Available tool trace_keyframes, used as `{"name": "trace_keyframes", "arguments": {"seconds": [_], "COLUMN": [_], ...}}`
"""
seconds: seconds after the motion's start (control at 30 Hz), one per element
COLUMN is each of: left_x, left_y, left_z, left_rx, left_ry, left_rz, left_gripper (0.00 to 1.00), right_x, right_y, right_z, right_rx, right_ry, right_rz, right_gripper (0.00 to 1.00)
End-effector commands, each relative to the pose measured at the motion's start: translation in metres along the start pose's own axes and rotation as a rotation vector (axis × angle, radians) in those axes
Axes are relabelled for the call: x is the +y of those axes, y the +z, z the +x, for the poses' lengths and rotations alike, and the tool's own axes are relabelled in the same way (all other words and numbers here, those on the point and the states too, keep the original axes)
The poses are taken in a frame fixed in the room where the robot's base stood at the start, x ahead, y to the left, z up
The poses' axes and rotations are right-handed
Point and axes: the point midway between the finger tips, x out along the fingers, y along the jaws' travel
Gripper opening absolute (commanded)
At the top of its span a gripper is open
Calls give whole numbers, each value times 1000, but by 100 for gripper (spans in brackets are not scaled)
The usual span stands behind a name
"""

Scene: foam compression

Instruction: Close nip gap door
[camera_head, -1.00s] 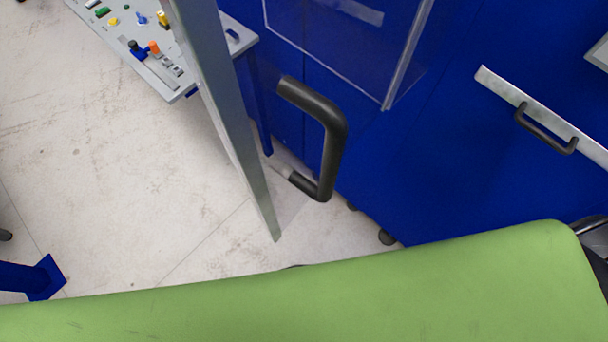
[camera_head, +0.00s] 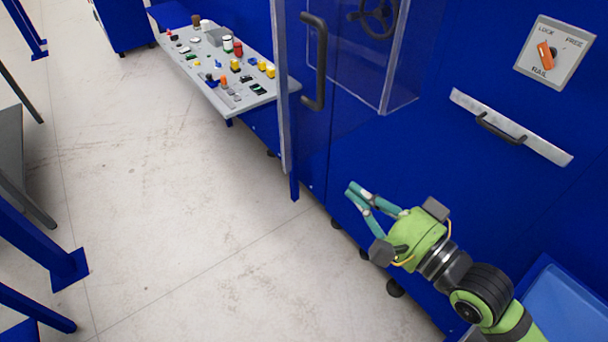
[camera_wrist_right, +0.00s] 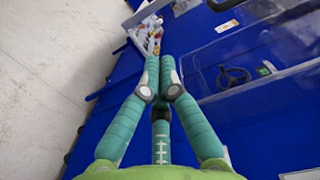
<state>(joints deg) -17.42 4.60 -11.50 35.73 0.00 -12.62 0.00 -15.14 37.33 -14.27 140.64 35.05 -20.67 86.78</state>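The nip gap door looks like a clear panel with a grey metal edge (camera_head: 281,100) and a black bar handle (camera_head: 321,62). Its edge stands out in front of the blue machine, so it looks open. My right gripper (camera_head: 349,190) is below and right of the handle, apart from it. Its teal fingers meet at the tips with nothing between them. They also show in the right wrist view (camera_wrist_right: 160,63), pointing up the picture. My left gripper is not in view.
A control desk (camera_head: 258,98) with coloured buttons stands left of the door. A clear guard (camera_head: 400,60) covers a black handwheel (camera_head: 376,14). A drawer-like handle (camera_head: 500,130) and an orange switch (camera_head: 545,54) are on the blue front. The floor (camera_head: 170,220) at left is open.

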Motion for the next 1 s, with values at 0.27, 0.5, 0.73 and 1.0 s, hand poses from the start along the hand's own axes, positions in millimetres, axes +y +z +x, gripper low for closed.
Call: {"name": "trace_keyframes", "arguments": {"seconds": [0.27,0.5,0.73,1.0], "left_x": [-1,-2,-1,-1], "left_y": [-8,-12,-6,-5], "left_z": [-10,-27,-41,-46], "left_rx": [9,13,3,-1], "left_ry": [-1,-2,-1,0], "left_rz": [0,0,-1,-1], "left_gripper": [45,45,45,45], "right_x": [-12,-14,-13,-10], "right_y": [5,6,6,6], "right_z": [22,74,117,138], "right_rx": [-13,-13,-13,-12], "right_ry": [-16,-16,-13,-13], "right_rz": [16,14,12,11], "right_gripper": [0,0,0,0]}}
